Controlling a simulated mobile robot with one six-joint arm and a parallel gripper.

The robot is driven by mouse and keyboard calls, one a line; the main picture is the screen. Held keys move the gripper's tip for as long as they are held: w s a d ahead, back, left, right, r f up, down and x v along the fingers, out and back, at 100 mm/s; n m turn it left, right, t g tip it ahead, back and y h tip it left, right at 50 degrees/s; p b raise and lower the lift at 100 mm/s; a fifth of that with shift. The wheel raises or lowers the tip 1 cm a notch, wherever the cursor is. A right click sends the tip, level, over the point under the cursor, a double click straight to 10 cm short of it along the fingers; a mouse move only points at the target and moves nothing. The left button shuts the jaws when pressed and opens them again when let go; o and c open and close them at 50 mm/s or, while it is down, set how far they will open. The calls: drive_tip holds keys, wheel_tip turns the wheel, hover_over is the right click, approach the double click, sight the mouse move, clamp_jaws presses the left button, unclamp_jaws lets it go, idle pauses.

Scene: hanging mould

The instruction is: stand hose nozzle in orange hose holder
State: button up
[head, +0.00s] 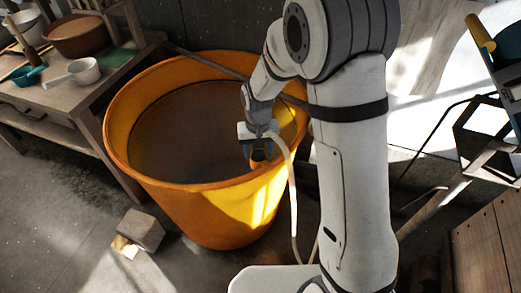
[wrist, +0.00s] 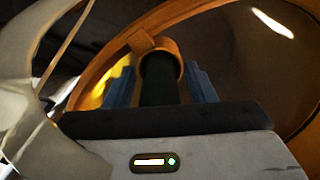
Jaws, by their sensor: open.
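The orange hose holder (wrist: 165,44) is a ring on the rim of the orange tub, and it shows small in the head view (head: 257,158). The hose nozzle (wrist: 157,82) is a dark green cylinder. Its far end meets the ring and seems to sit inside it; how deep is hidden. My gripper (wrist: 160,78) is open, with one blue finger on each side of the nozzle and a narrow gap visible on both sides. In the head view my gripper (head: 257,148) is at the tub's near inner wall. The nozzle cannot be made out there.
The large orange tub (head: 205,205) has a dark interior. A pale hose or cable (head: 293,200) hangs beside my arm. A wooden bench (head: 105,85) with bowls and a white cup (head: 84,71) stands left. A block (head: 140,229) lies on the floor at the front.

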drive_tip(key=shift+r+p, duration=0.4)
drive_tip(key=shift+r, duration=0.15)
wheel_tip(320, 180, up, 12)
drive_tip(key=shift+d+f, duration=0.1)
drive_tip(key=shift+f, duration=0.05)
drive_tip(key=s+d+r+t, duration=0.1)
drive_tip(key=s+d+r, duration=0.2)
drive_tip(key=s+d, duration=0.4)
drive_tip(key=s+d+r+m+t, duration=0.1)
drive_tip(key=s+d+r, duration=0.2)
drive_tip(key=s+d, duration=0.5)
drive_tip(key=s, duration=0.4)
wheel_tip(320, 180, up, 2)
drive_tip(key=shift+a+r+t+p, duration=0.1)
drive_tip(key=shift+t+p, duration=0.2)
drive_tip(key=shift+p, duration=0.8)
drive_tip(key=shift+w, duration=0.1)
